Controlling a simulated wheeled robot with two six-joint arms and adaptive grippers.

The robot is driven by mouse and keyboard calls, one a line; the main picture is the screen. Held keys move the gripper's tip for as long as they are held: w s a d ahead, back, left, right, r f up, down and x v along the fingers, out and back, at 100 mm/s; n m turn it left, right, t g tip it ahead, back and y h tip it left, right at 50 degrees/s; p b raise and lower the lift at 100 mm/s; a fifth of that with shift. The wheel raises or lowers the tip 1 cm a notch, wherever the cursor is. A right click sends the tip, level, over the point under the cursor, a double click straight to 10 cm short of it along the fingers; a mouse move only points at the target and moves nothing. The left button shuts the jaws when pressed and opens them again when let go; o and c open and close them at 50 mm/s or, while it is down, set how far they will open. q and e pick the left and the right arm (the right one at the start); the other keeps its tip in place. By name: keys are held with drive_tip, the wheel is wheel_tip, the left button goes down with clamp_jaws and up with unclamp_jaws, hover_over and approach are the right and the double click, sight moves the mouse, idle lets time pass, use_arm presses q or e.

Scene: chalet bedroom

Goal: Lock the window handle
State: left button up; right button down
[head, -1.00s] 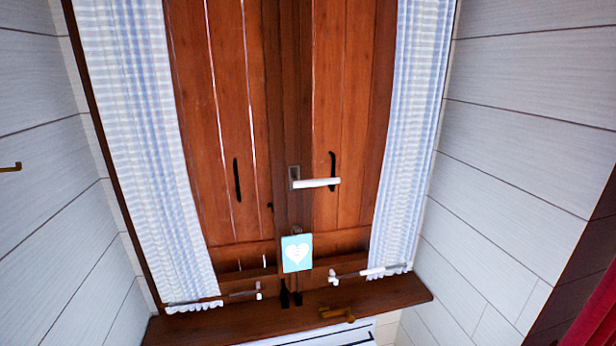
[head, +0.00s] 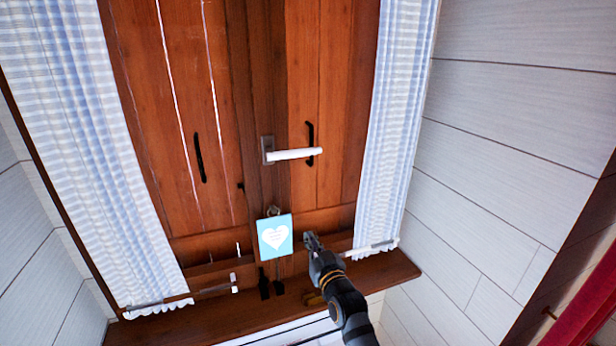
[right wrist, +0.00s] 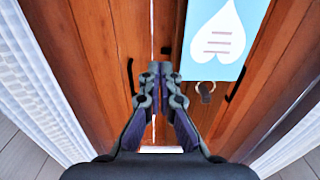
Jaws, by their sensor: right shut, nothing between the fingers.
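The window handle (head: 294,154) is a white lever on a grey plate, fixed to the dark middle post of the wooden window. The lever points right, roughly horizontal. My right gripper (head: 310,238) is below the handle and slightly to its right, apart from it. In the right wrist view the gripper (right wrist: 154,68) shows its fingertips together, with nothing between them. The handle cannot be made out in the right wrist view. My left gripper is not in view.
A blue card with a white heart (head: 275,237) hangs below the handle, left of my right gripper; it also shows in the right wrist view (right wrist: 240,70). Striped curtains (head: 395,120) flank the window. A brown wooden sill (head: 200,318) runs below.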

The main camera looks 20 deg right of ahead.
use_arm(q)
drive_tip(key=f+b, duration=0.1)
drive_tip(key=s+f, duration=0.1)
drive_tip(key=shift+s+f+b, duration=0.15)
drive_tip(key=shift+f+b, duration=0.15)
drive_tip(key=shift+b, duration=0.1)
use_arm(e)
drive_tip(key=s+r+t, duration=0.3)
drive_tip(key=r, duration=0.9)
drive_tip(key=s+r+t, duration=0.3)
drive_tip(key=s+r, duration=0.1)
drive_tip(key=r, duration=0.8)
drive_tip(key=shift+s+d, duration=0.15)
drive_tip(key=shift+s, duration=0.1)
drive_tip(key=shift+w+r, duration=0.1)
